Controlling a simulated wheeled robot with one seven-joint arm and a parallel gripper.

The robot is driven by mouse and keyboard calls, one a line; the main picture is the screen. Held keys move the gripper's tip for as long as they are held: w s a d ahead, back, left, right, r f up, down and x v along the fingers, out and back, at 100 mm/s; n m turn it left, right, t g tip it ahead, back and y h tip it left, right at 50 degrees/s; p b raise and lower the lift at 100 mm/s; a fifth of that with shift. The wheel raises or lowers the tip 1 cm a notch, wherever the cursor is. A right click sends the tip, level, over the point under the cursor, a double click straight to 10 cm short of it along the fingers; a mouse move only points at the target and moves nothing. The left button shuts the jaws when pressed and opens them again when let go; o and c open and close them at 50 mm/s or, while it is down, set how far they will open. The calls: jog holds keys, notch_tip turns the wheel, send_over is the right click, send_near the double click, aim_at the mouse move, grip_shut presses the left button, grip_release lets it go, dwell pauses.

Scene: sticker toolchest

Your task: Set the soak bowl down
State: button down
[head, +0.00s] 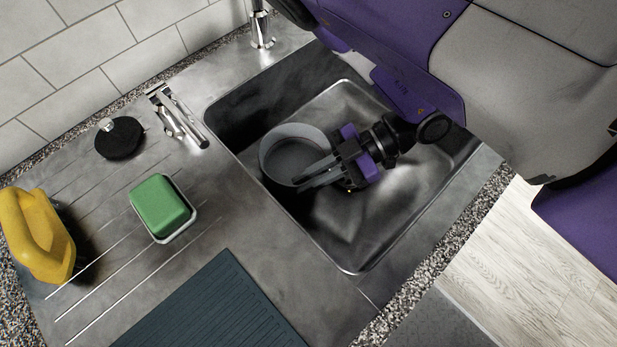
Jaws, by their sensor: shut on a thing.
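The soak bowl (291,153) is a round grey bowl with a plain rim, seen in the head view over the left part of the sink basin. My gripper (316,178) reaches in from the right and is shut on the bowl's near right wall. The bowl looks close to upright and its inside looks empty. I cannot tell whether its base touches the sink floor. The sink (342,240) is a rectangular steel basin, with bare floor to the right of and below the bowl.
A green block in a white dish (191,222), a yellow bottle (35,235), a black round item (119,138) and a metal tool (178,117) stand on the drainboard. A dark ribbed mat (215,310) lies in front. A faucet (261,28) stands behind the sink.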

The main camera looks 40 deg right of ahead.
jog(key=c, duration=1.5)
grip_release()
jog(key=shift+f, duration=0.1)
jog(key=shift+o, duration=0.2)
jog(key=v, duration=0.7)
jog(key=shift+d, duration=0.2)
jog(key=shift+s, duration=0.1)
jog(key=shift+r, duration=0.25)
